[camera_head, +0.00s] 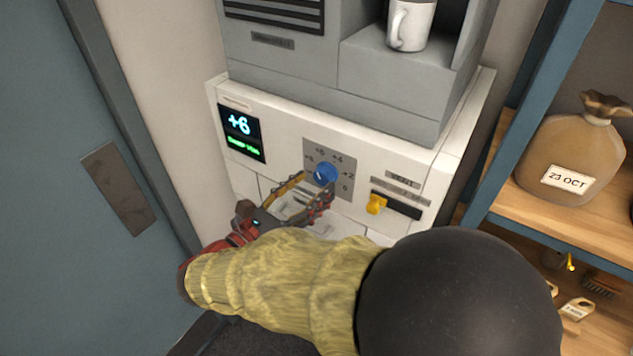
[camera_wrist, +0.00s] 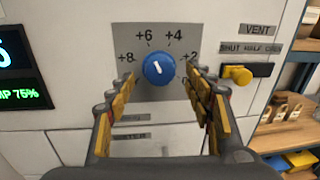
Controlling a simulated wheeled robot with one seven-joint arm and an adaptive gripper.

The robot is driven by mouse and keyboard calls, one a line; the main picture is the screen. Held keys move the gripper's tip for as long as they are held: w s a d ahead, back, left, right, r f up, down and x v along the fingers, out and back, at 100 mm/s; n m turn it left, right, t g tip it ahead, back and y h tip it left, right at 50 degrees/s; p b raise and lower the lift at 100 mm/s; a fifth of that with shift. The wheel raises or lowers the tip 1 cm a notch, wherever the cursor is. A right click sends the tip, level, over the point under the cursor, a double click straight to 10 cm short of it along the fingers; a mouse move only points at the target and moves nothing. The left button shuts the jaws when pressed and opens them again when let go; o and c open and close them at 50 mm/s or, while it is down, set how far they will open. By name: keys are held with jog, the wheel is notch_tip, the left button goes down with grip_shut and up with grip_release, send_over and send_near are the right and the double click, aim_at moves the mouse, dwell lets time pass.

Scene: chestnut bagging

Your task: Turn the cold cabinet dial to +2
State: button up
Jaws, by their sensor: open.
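The blue round dial (camera_head: 326,174) sits on a grey plate on the white front of the cold cabinet (camera_head: 280,121). In the wrist view the dial (camera_wrist: 158,69) has a white pointer line tilted slightly left of upright, towards +6. The marks +8, +6, +4 and +2 run around it. The display (camera_head: 240,131) reads +6. My gripper (camera_head: 316,184) is open in front of the dial. In the wrist view its fingers (camera_wrist: 153,80) stand either side of the dial with gaps, and no contact shows.
A yellow vent slider (camera_head: 376,204) is right of the dial. A grey machine with a white mug (camera_head: 410,25) stands on the cabinet. A wooden shelf (camera_head: 555,220) with a sack labelled 23 OCT (camera_head: 570,160) is at right. A blue-grey door (camera_head: 70,200) is at left.

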jog(key=shift+x, duration=1.2)
jog(key=shift+c, duration=1.1)
jog(key=c, duration=0.9)
jog(key=shift+c, duration=0.2)
